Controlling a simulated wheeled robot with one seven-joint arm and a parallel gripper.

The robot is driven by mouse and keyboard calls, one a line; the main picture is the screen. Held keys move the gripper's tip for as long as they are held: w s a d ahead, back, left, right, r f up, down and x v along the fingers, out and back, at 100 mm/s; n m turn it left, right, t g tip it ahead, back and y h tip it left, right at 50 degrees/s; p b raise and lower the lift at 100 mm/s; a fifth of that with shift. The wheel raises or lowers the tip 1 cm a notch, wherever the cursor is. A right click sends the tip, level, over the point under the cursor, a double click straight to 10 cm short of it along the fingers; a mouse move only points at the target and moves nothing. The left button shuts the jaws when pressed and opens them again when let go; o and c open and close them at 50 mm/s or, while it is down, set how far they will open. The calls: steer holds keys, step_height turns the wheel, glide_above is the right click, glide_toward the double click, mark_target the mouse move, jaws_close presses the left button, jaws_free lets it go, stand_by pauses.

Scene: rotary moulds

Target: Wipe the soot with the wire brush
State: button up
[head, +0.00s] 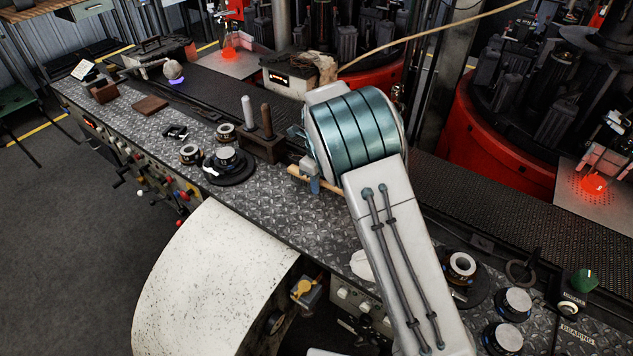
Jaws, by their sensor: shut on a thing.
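A light wooden handle (299,175), which looks like that of the wire brush, lies slantwise just above or at the diamond-plate bench. Its right end goes behind my arm, and no bristles show. Only a small blue-grey part of my gripper (314,185) shows, across the handle; the rest is hidden behind my wrist. My gripper is shut on the handle. I cannot make out a distinct patch of soot; my arm covers the middle of the bench.
Round moulds stand on a black disc (236,176) left of the handle and at the lower right (514,303). A wooden block with two upright handles (262,147) is close behind my gripper. A dark conveyor (470,207) runs behind the bench. Red machines with glowing glass stand beyond.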

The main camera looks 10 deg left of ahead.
steer(key=shift+w+a+f+p, duration=0.1)
steer(key=shift+w+a+p, duration=0.1)
steer(key=shift+a, duration=0.4)
steer(key=shift+w+a+f+p, duration=0.1)
steer(key=shift+w+a+p, duration=0.15)
steer(key=shift+a, duration=0.35)
steer(key=shift+w+a+p, duration=0.2)
steer(key=shift+a, duration=0.4)
steer(key=shift+w+d+r, duration=0.1)
steer(key=shift+w, duration=0.3)
steer(key=shift+d, duration=0.4)
steer(key=shift+s+d+b, duration=0.15)
steer(key=shift+s+d, duration=0.15)
steer(key=shift+d, duration=0.5)
steer(key=shift+s+d+b, duration=0.15)
steer(key=shift+s+d, duration=0.15)
steer(key=shift+d, duration=0.5)
steer(key=shift+r, duration=0.1)
steer(key=shift+r+p, duration=2.05)
steer(key=shift+r, duration=1.05)
steer(key=shift+a, duration=0.1)
